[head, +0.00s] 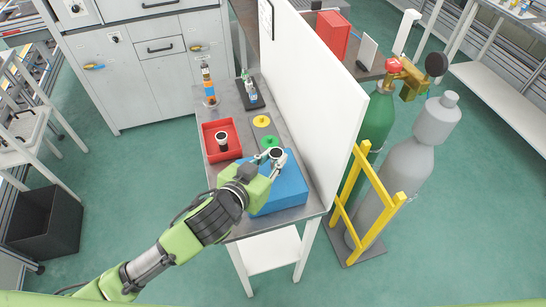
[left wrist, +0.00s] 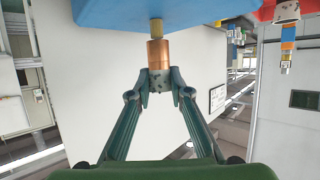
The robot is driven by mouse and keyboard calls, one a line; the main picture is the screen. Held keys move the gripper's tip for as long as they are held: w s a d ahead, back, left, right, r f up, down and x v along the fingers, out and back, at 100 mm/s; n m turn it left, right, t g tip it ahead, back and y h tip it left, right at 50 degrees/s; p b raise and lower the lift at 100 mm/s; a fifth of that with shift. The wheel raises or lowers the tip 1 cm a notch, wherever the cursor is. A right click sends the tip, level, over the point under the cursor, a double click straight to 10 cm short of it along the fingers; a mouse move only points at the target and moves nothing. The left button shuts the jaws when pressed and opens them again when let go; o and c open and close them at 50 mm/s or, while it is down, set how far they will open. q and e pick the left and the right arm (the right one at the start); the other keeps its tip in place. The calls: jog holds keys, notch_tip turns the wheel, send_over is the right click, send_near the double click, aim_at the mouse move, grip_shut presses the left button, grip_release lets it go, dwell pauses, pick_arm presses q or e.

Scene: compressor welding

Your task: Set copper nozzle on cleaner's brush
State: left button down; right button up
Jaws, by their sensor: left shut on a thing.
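My left gripper (head: 268,165) is shut on the copper nozzle (head: 277,154), over the far part of the blue cleaner box (head: 280,188). In the left wrist view the fingers (left wrist: 159,88) grip the grey, speckled end of the nozzle (left wrist: 157,53), and its copper part points at the blue box (left wrist: 120,12). A short brass-coloured piece (left wrist: 155,27), seemingly the brush, stands between the box and the nozzle in line with it. The nozzle appears to meet its tip; whether it sits around it, I cannot tell. My right gripper is not in view.
A red tray (head: 209,153) holding a dark-topped part (head: 221,139) stands left of the box. Green (head: 270,143) and yellow (head: 262,121) discs lie behind it. A white panel (head: 308,110) borders the table's right side. Gas cylinders (head: 408,165) stand beyond it.

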pick_arm(q)
jog(key=shift+f+b, duration=0.6)
jog(key=shift+f, duration=0.6)
jog(key=c, duration=1.8)
grip_release()
jog(key=shift+s, duration=0.1)
jog(key=v, duration=1.2)
